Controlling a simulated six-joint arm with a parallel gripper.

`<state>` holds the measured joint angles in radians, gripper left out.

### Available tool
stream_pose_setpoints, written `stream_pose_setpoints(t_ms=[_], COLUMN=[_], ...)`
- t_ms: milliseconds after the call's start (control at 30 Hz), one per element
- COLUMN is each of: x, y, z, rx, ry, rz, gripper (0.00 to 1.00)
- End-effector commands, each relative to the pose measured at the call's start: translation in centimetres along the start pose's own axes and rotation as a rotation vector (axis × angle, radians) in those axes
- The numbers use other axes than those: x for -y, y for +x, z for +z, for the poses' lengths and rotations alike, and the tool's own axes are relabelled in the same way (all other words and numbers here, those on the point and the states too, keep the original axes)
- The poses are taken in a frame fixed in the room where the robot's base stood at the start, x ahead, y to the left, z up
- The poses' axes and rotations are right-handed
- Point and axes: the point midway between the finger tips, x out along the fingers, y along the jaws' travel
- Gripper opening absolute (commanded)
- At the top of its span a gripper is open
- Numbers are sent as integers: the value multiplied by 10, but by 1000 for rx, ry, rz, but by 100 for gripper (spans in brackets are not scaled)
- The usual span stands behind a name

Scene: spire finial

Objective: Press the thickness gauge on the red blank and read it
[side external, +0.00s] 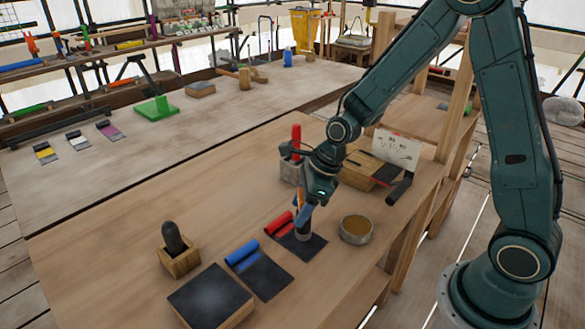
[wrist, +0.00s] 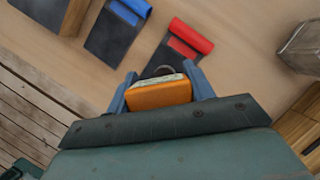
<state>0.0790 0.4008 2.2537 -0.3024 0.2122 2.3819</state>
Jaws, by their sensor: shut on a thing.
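The red blank is a dark sheet (side external: 313,250) with a red rolled end (side external: 279,222). In the wrist view its red roll (wrist: 191,35) and part of its dark sheet (wrist: 168,58) show just beyond the fingers. My gripper (side external: 303,212) points down over this sheet. In the wrist view its blue fingers (wrist: 162,84) are shut on the orange thickness gauge (wrist: 160,96). The gauge's orange body (side external: 300,198) is partly hidden by the gripper in the side view. Its lower end stands at the dark sheet; I cannot tell whether it touches. No reading is legible.
A similar sheet with a blue roll (side external: 242,256) lies to the left. A dark-topped block (side external: 211,294) and a wooden holder with a black handle (side external: 178,259) stand further left. A round tin (side external: 356,229) is close on the right; a wooden box (side external: 355,178) stands behind.

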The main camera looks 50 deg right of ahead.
Motion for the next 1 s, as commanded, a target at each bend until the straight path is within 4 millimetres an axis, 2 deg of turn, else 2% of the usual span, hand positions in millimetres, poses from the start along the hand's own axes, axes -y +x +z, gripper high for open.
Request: stream_pose_setpoints(t_ms=[300,767,800,900,933,1000], x=[0,0,0,0,0,0], y=[14,17,17,17,17,17], z=[-6,-7,-7,-7,-7,-7], rx=[0,2,2,2,2,2], ry=[0,0,0,0,0,0], rz=[1,-1,-1,-1,-1,-1], gripper=[21,21,54,74,78,78])
